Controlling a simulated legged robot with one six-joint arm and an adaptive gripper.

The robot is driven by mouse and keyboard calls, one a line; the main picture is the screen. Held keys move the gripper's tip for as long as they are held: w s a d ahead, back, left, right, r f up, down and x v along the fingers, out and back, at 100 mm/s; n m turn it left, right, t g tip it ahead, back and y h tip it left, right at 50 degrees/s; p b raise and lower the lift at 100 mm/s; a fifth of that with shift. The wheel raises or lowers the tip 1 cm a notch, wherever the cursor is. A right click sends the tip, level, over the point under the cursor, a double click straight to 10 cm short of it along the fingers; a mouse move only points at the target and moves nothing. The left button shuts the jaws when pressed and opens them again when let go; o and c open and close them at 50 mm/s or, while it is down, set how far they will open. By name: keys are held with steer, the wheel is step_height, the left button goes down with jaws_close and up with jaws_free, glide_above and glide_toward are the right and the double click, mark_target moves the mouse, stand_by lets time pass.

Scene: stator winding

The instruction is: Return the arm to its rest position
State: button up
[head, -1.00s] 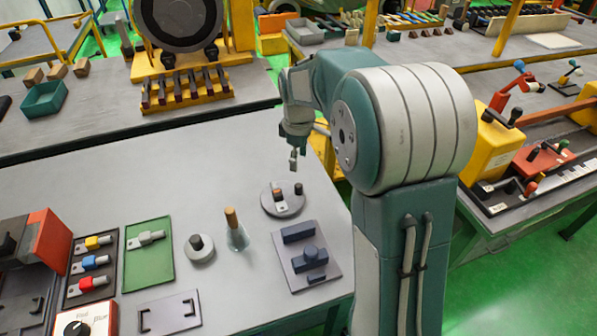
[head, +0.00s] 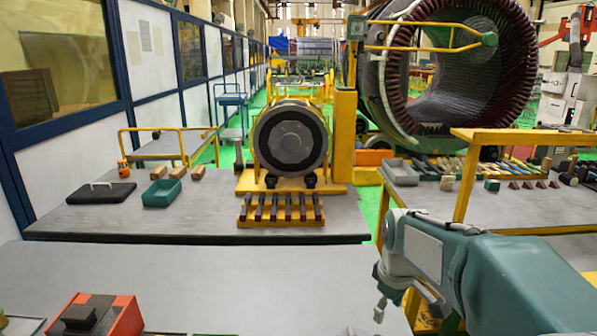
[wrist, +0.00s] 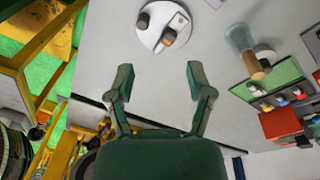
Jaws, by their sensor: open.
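My gripper (wrist: 158,78) is open in the wrist view, with its two green fingers spread apart and nothing between them. In the head view my gripper (head: 379,303) shows small at the end of my arm, low and right of centre, beside the near table's right side. In the wrist view a round white plate (wrist: 158,14) with dark pegs and a small metal piece lies on the table beyond the fingertips, apart from them.
In the head view a rotor on a yellow stand (head: 265,178) and a green tray (head: 155,200) occupy the farther table. The near table's visible middle (head: 220,285) is clear.

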steer(key=s+a+r+m+t, duration=0.1)
steer(key=s+m+t, duration=0.1)
steer(key=s, duration=0.7)
steer(key=s+a+r+m+t, duration=0.2)
steer(key=s+m, duration=0.3)
steer(key=s, duration=0.5)
steer(key=shift+s+r, duration=0.15)
steer(key=shift+s, duration=0.15)
